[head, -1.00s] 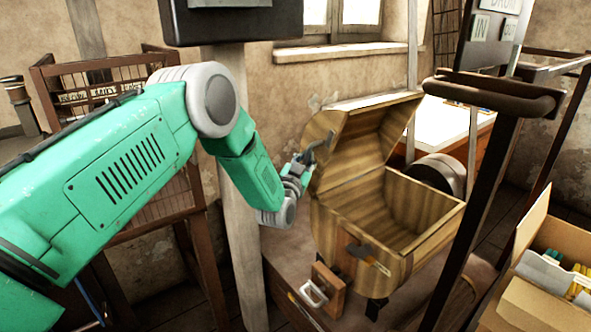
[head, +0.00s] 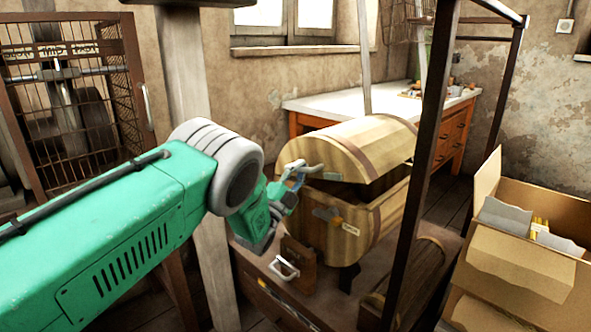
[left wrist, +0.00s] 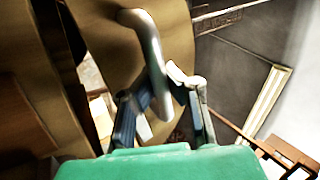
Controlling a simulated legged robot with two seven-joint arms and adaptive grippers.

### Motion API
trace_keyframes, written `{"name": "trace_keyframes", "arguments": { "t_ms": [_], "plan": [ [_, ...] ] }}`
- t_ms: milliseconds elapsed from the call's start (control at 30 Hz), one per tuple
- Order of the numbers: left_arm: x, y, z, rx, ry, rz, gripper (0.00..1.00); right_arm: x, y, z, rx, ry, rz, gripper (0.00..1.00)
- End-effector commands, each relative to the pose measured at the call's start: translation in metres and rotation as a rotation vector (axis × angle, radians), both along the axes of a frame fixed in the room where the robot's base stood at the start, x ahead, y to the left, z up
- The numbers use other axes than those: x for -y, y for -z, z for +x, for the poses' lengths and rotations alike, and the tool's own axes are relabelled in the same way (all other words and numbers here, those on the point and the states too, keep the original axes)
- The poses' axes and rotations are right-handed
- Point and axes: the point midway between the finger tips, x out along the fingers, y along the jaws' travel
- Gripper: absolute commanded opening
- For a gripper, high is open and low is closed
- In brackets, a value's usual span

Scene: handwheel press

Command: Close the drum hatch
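The wooden drum (head: 385,212) stands on a low brown base near the middle of the head view. Its curved, slatted hatch (head: 345,150) is lowered over the opening, with a dark gap showing between hatch and drum. A grey metal handle (head: 304,168) sits at the hatch's left end; it also shows in the left wrist view (left wrist: 147,45). My left gripper (head: 290,184) is at this handle. In the left wrist view its fingers (left wrist: 168,86) close in around the bar, though the contact is partly hidden. My right gripper is not in view.
A dark upright post (head: 421,150) stands just right of the drum. An open cardboard box (head: 525,270) is at lower right. A wooden post (head: 190,120) and a wire cage (head: 90,100) are at left. A white-topped workbench (head: 320,106) stands behind.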

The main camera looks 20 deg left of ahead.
Motion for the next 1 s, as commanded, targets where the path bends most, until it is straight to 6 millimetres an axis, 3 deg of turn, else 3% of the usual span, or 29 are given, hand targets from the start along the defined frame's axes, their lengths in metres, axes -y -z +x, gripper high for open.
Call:
{"name": "trace_keyframes", "arguments": {
  "t_ms": [33, 300, 1000],
  "plan": [
    [0.000, 0.016, -0.003, 0.009, -0.002, 0.032, 0.00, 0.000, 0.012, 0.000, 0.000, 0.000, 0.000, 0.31],
    [0.007, 0.039, -0.007, 0.070, 0.001, 0.180, 0.00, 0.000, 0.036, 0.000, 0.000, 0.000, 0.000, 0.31],
    [0.008, 0.052, -0.007, 0.099, 0.005, 0.260, 0.00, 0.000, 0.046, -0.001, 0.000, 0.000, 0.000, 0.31]
  ]
}}
